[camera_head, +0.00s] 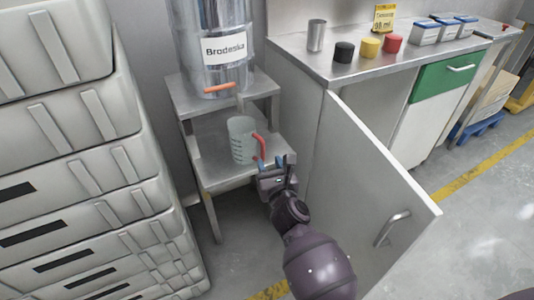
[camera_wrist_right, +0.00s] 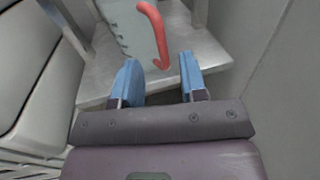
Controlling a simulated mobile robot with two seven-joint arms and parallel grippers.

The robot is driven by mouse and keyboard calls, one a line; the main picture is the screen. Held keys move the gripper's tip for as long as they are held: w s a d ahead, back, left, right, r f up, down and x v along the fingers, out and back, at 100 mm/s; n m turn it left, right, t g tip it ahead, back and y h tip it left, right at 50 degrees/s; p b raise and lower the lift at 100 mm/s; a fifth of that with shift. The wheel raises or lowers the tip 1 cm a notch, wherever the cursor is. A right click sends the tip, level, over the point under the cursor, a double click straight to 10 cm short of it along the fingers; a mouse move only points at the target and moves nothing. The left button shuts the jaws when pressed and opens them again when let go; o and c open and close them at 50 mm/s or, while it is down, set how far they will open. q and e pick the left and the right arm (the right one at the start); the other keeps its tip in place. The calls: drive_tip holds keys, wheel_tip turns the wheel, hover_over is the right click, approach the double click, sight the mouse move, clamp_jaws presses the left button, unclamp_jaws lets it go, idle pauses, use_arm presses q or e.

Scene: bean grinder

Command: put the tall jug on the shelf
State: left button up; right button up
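The tall jug (camera_head: 241,140) is clear with measuring marks and a red handle (camera_head: 260,144). It stands upright on the lower metal shelf (camera_head: 215,176), under the tap of the steel drum. My right gripper (camera_head: 273,163) is just in front of the jug, at the handle side. In the right wrist view my gripper (camera_wrist_right: 158,82) is open, its two blue fingers apart. The red handle (camera_wrist_right: 154,30) shows just beyond and between the fingertips, with nothing gripped. The jug (camera_wrist_right: 127,28) is partly cut off there. My left gripper is not in view.
A steel drum (camera_head: 212,45) labelled Brodeska stands on the upper step. A cabinet door (camera_head: 370,185) with a handle stands open to the right. Stacked grey crates (camera_head: 70,150) fill the left. The counter (camera_head: 375,65) holds a metal cup (camera_head: 316,36), coloured lidded pots and several boxes.

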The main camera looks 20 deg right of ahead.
drive_tip(key=shift+s+a, duration=0.2)
drive_tip(key=shift+s, duration=1)
drive_tip(key=shift+s+a, duration=0.2)
drive_tip(key=shift+s, duration=0.95)
